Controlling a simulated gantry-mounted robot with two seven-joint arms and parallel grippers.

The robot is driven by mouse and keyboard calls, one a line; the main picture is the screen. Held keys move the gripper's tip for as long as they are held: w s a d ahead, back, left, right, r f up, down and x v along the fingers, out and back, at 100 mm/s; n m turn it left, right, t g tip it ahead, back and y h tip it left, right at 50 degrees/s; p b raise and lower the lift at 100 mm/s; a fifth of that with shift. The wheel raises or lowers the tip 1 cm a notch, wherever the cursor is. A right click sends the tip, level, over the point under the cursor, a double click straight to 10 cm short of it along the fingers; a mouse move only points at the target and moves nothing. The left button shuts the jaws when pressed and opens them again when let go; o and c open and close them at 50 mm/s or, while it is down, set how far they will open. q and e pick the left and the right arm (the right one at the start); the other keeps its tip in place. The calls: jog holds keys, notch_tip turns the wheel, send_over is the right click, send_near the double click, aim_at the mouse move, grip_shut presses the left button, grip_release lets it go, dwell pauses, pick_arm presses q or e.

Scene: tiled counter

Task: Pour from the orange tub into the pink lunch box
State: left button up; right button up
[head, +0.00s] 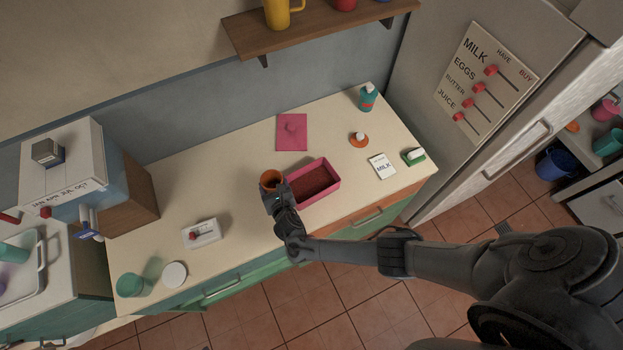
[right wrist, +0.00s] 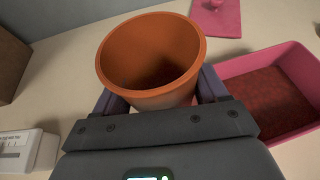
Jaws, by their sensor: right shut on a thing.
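The orange tub (head: 270,179) is at the left end of the pink lunch box (head: 325,197) in the head view. My right gripper (head: 276,191) is shut on the tub, with a finger on each side of it. In the right wrist view the tub (right wrist: 150,50) shows its open mouth and a dark inside; I cannot make out what is in it. The lunch box (right wrist: 252,62) is open to the right of the tub, with a layer of dark red stuff on its floor. No stream shows between them. My left gripper is not in view.
A pink lid (head: 292,140) lies behind the lunch box. A switch box (head: 201,233) stands to the left.

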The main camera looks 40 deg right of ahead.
aim_at(269, 173)
notch_tip(269, 173, up, 3)
jog(key=shift+f+p, duration=0.15)
jog(key=shift+p, duration=0.95)
jog(key=shift+r, duration=0.95)
